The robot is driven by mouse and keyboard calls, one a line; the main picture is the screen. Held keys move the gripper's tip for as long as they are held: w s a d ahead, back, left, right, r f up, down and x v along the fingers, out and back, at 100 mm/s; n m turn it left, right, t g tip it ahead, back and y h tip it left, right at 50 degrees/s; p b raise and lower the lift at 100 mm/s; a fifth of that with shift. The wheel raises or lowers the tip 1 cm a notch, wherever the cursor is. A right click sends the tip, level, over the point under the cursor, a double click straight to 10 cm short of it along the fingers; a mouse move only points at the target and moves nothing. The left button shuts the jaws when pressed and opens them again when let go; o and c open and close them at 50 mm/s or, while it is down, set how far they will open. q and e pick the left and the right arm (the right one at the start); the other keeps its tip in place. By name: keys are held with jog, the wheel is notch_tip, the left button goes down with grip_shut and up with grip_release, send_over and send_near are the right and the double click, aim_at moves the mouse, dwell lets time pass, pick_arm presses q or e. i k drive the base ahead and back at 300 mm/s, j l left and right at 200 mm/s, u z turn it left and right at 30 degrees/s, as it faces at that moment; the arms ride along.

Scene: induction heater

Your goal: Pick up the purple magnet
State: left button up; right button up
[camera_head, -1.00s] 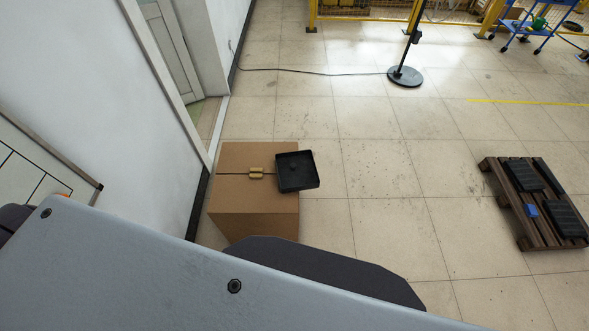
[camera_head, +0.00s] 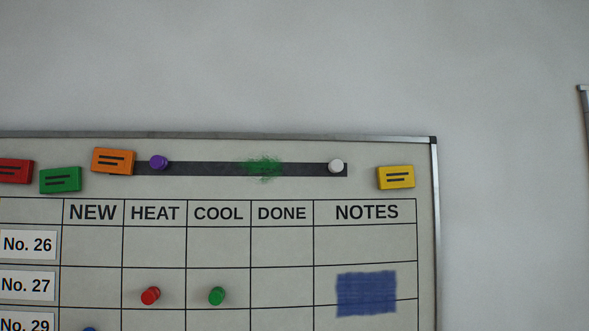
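The purple magnet (camera_head: 158,162) is a small round knob on a dark strip (camera_head: 215,168) near the top of a whiteboard (camera_head: 400,250). It sits toward the strip's left end, just right of an orange block (camera_head: 113,161). A white round magnet (camera_head: 336,166) sits at the strip's right end. Neither of my grippers is in view.
A red magnet (camera_head: 151,296) is in the HEAT column and a green one (camera_head: 217,296) in COOL, row No. 27. Red, green and yellow (camera_head: 395,177) blocks flank the strip. Green smudges (camera_head: 264,167) and a blue patch (camera_head: 366,294) mark the board.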

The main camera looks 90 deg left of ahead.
aim_at(156, 162)
jog(key=u, duration=3.7)
